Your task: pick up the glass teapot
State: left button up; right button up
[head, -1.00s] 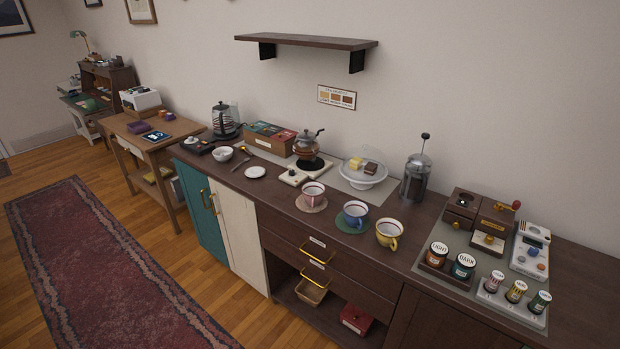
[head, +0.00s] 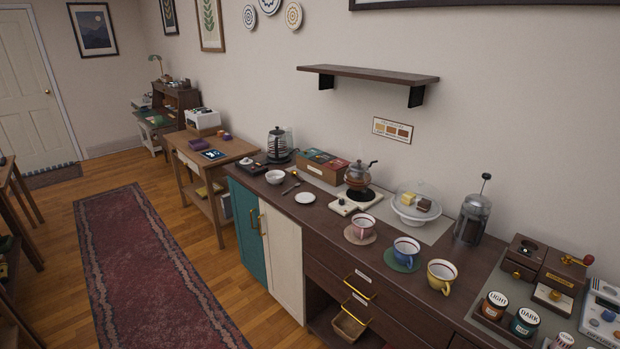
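A glass teapot (head: 360,179) with reddish-brown contents and a dark knob on its lid stands upright near the back of the long dark counter. It is on or just behind a pale burner unit (head: 352,204) with a black round top. A taller glass kettle (head: 278,145) with a black lid and handle stands further left on a dark base. Neither of my grippers is in view.
The counter (head: 325,222) also holds a tea box (head: 321,167), a glass-domed cake stand (head: 418,204), a French press (head: 472,218), and pink (head: 363,227), blue (head: 405,250) and yellow (head: 441,275) cups along the front. A wall shelf (head: 368,74) hangs above. Floor with a red rug (head: 150,270) lies left.

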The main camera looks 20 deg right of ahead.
aim_at(355, 181)
jog(key=u, duration=0.05)
jog(key=i, duration=2)
jog(key=z, duration=3.05)
